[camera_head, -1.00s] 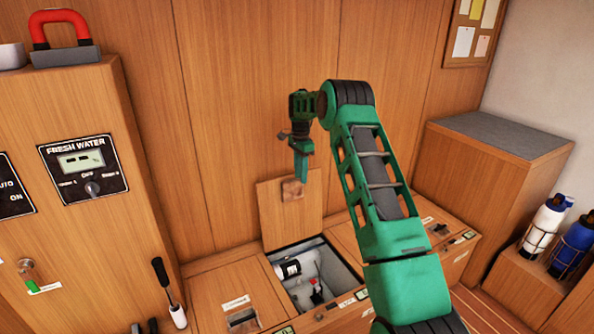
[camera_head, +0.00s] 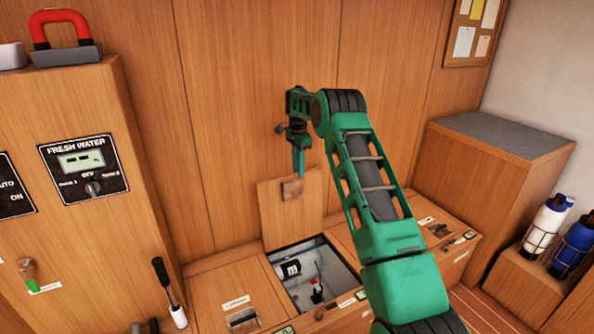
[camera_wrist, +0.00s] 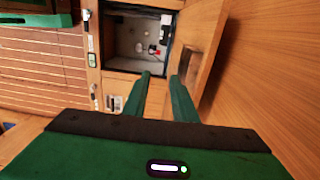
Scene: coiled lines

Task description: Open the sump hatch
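The sump hatch lid (camera_head: 305,208) stands raised, upright against the wooden back wall, with a recessed brown pull (camera_head: 292,189) near its top. Below it the opening (camera_head: 335,262) shows a grey-lined compartment with a black-and-white pump (camera_head: 288,270) and a small red part. My gripper (camera_head: 299,172) is at the top of the lid, pointing down. In the wrist view its two green fingers (camera_wrist: 163,84) are apart with nothing between them, and the raised lid (camera_wrist: 208,50) is just right of them. Whether a finger touches the lid is unclear.
Closed hatches flank the opening, one at left (camera_head: 238,295) and one at right (camera_head: 425,225). A black-handled lever (camera_head: 166,285) stands at the left by the fresh water cabinet (camera_head: 90,250). Bottles (camera_head: 572,245) stand in racks at the far right.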

